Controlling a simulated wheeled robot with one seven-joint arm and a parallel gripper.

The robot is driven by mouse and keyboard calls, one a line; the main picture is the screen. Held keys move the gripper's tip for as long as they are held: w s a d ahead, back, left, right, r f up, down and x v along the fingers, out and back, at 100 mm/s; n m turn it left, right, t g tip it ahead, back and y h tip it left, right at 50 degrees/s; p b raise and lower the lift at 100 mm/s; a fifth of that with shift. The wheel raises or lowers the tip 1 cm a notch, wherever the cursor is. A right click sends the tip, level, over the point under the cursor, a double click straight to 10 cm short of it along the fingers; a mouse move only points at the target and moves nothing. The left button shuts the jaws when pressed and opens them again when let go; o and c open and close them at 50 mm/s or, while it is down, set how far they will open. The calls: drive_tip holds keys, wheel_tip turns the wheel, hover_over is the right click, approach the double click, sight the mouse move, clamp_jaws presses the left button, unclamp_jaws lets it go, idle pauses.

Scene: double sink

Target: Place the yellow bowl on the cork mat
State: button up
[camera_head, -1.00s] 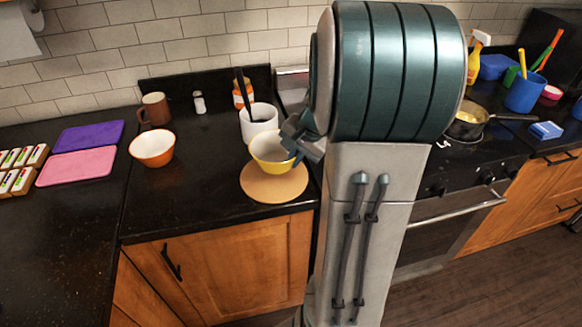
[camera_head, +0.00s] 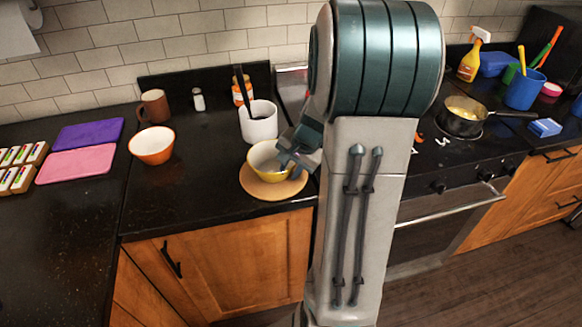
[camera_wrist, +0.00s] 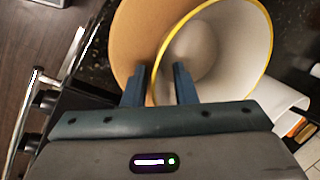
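The yellow bowl (camera_head: 262,166), pale inside, is at the cork mat (camera_head: 272,193) and appears to rest on it. The round tan mat shows around its front and right. My gripper (camera_head: 284,158) is at the bowl's right rim. In the wrist view, my gripper (camera_wrist: 161,72) has its fingers apart with a visible gap, one inside the yellow-rimmed bowl (camera_wrist: 222,50) and one outside over the cork mat (camera_wrist: 133,38). The rim passes between them. The bowl's base contact is hidden.
A white utensil pot (camera_head: 259,125) stands just behind the bowl. An orange bowl (camera_head: 152,146), a brown mug (camera_head: 154,107) and a white shaker (camera_head: 198,99) are to the left. The stove with a pan (camera_head: 462,120) is right of my arm. The counter between the two bowls is clear.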

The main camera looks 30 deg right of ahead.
drive_tip(key=shift+r, duration=0.15)
drive_tip(key=shift+r, duration=0.25)
drive_tip(key=v, duration=1.1)
drive_tip(key=s+a+n+h, duration=0.1)
drive_tip(key=s+a+n, duration=0.5)
drive_tip(key=a, duration=0.3)
drive_tip(key=s+a+n, duration=0.6)
drive_tip(key=a, duration=0.3)
drive_tip(key=shift+s+f+n+g+h, duration=0.25)
drive_tip(key=shift+s+n+g+h, duration=0.05)
drive_tip(key=shift+s+h, duration=0.1)
